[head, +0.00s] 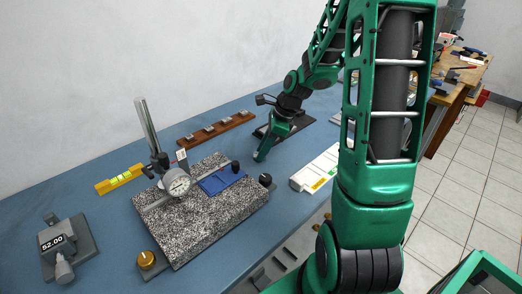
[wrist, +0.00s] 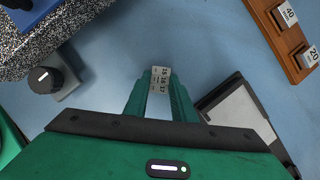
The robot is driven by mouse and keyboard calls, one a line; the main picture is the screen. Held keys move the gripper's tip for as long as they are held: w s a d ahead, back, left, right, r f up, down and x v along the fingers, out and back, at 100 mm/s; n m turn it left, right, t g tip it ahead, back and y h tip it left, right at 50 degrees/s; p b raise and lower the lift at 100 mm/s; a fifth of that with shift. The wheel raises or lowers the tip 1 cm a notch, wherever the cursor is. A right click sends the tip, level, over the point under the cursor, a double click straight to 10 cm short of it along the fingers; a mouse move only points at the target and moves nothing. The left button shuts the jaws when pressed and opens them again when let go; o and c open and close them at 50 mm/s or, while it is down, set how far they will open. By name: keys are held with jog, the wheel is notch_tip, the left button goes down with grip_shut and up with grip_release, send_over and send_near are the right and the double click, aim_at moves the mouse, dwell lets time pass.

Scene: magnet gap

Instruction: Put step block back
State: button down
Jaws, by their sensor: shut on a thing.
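My gripper (head: 262,154) points down over the blue bench, between the granite plate and a dark flat case. In the wrist view my gripper (wrist: 160,88) is shut on a small pale step block (wrist: 160,80) marked 15, 16 and 17. The block sits between the fingertips, and its lower part is hidden. In the head view the block cannot be made out. A wooden rack (head: 216,130) with several metal blocks lies at the back; it also shows in the wrist view (wrist: 272,27), with blocks marked 40 and 20.
The granite plate (head: 180,236) carries a dial gauge (head: 176,183) and a blue piece (head: 222,181). A dark case (head: 297,122) lies behind my gripper, and a white box (head: 316,170) to its right. A yellow level (head: 120,178) and a 52.00 readout (head: 57,242) are at left.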

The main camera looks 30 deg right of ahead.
jog(key=c, duration=1.5)
grip_release()
jog(key=shift+f, duration=0.1)
jog(key=v, duration=1.1)
jog(key=s+n+g+h, duration=0.1)
jog(key=s+n, duration=0.5)
jog(key=s, duration=0.2)
jog(key=s+r+n+g+h, duration=0.1)
jog(key=s+n, duration=0.5)
jog(key=s, duration=0.3)
jog(key=s+a+n+h, duration=0.1)
jog(key=s+n, duration=0.5)
jog(key=s, duration=0.3)
jog(key=shift+a+r+g+h, duration=0.15)
jog(key=shift+r+g+h, duration=0.15)
jog(key=shift+r+g, duration=0.1)
